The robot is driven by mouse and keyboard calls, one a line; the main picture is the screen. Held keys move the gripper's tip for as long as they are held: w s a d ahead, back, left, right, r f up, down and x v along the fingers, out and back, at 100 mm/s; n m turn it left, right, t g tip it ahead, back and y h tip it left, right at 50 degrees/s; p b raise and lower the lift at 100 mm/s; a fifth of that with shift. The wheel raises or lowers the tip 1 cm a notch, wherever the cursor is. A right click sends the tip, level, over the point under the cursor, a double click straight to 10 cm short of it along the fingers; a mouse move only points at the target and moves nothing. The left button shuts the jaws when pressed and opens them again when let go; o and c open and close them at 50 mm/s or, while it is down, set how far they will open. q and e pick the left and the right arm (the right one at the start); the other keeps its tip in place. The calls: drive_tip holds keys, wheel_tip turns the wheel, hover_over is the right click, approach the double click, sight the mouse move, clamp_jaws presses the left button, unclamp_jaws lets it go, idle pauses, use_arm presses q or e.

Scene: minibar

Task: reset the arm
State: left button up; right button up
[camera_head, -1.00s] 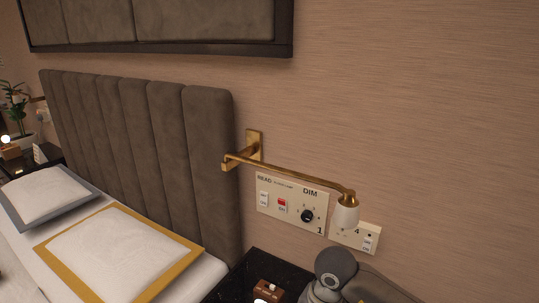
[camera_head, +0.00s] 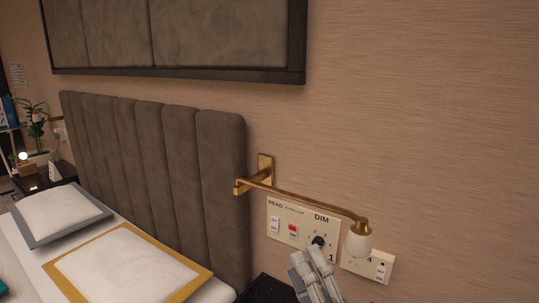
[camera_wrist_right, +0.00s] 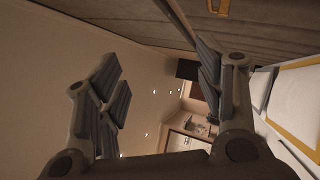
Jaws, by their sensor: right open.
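My right gripper (camera_head: 309,264) shows at the bottom of the head view, its grey fingers pointing up in front of the lower part of the wall panel (camera_head: 283,235). The fingertips overlap the area just below the black dimmer dial (camera_head: 318,242); I cannot tell whether they touch it. In the right wrist view the two fingers of my right gripper (camera_wrist_right: 158,92) stand wide apart with nothing between them. The left gripper is not in view.
A brass lamp arm with a white shade (camera_head: 358,244) juts out over the panel. A second switch plate (camera_head: 380,268) is at its right. A padded headboard (camera_head: 170,180) and bed with pillows (camera_head: 60,215) lie left. A dark nightstand (camera_head: 262,291) is below.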

drive_tip(key=s+d+f+m+g+h, duration=0.35)
drive_tip(key=d+f+m+h, duration=0.3)
drive_tip(key=f+m, duration=0.35)
drive_tip(key=s+d+f+m+g+h, duration=0.2)
drive_tip(key=d+f+m+g+h, duration=0.3)
drive_tip(key=d+f+m, duration=0.45)
drive_tip(key=s+a+f+m+g+y, duration=0.2)
drive_tip(key=s+f+m+g, duration=0.2)
drive_tip(key=s+f+g, duration=0.8)
drive_tip(key=s+f+t+p, duration=0.1)
drive_tip(key=s+f, duration=0.2)
drive_tip(key=f, duration=0.9)
drive_tip(key=s+f+t+p, duration=0.1)
drive_tip(key=s+f, duration=0.3)
drive_tip(key=f, duration=0.8)
drive_tip(key=s+d+f, duration=0.1)
drive_tip(key=s+f, duration=0.6)
drive_tip(key=f, duration=0.3)
drive_tip(key=shift+p, duration=0.45)
drive_tip(key=shift+o, duration=0.5)
drive_tip(key=s+d+f+g, duration=0.1)
drive_tip(key=s+d+f, duration=0.1)
drive_tip(key=s+f, duration=0.3)
drive_tip(key=s, duration=0.4)
drive_tip(key=shift+s+p, duration=0.35)
drive_tip(key=shift+n+h, duration=0.25)
